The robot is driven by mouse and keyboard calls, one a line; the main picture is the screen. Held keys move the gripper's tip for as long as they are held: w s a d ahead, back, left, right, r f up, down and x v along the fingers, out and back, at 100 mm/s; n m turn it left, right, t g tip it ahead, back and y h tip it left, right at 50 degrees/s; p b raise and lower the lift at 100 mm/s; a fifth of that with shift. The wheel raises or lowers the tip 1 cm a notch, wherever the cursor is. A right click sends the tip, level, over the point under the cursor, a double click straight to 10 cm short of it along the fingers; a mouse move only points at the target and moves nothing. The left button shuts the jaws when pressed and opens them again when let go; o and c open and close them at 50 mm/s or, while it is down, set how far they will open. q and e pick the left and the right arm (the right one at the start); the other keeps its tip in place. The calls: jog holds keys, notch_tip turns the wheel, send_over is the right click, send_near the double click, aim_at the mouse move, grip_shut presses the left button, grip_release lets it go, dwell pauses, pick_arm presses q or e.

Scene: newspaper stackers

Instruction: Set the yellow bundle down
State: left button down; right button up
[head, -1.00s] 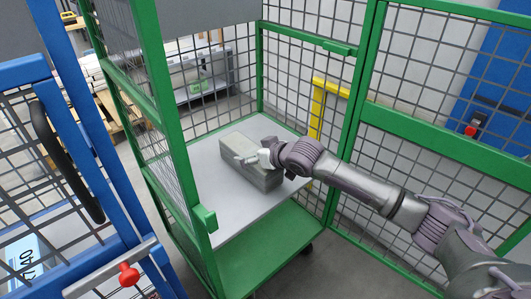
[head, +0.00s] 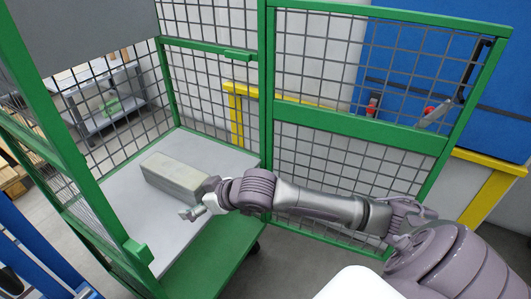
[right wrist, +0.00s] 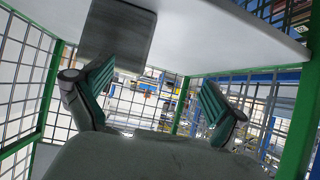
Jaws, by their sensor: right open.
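The bundle (head: 175,177), a long pale grey-beige block with only a faint yellow tint, lies flat on the light grey shelf (head: 140,225) of a green mesh cart. My right gripper (head: 193,206) is beside the bundle's near right end, over the shelf's right part, and appears just clear of it. In the right wrist view its two green-padded fingers (right wrist: 155,88) are spread with nothing between them. The bundle (right wrist: 120,28) shows there at the top, resting against the shelf (right wrist: 225,35), beyond the left finger. My left gripper is not seen.
Green posts (head: 62,150) and mesh walls enclose the shelf. An opened green mesh door (head: 340,165) stands at the right, behind my right arm. A yellow frame (head: 236,115) stands behind the cart. Blue bars (head: 35,245) are at the lower left. The shelf's front is bare.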

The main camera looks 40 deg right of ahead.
jog(key=s+a+f+g, duration=0.2)
jog(key=s+a+f, duration=0.2)
jog(key=s+f, duration=0.4)
jog(key=s+d+f+m+g+h, duration=0.1)
jog(key=s+d+f+g+h, duration=0.1)
jog(key=s, duration=0.8)
jog(key=s+d+f+m+g+h, duration=0.1)
jog(key=s+d+f+g+h, duration=0.1)
jog(key=s, duration=0.8)
jog(key=shift+d+f+m+g, duration=0.25)
jog(key=shift+d+m+g, duration=0.05)
jog(key=shift+d+m, duration=0.1)
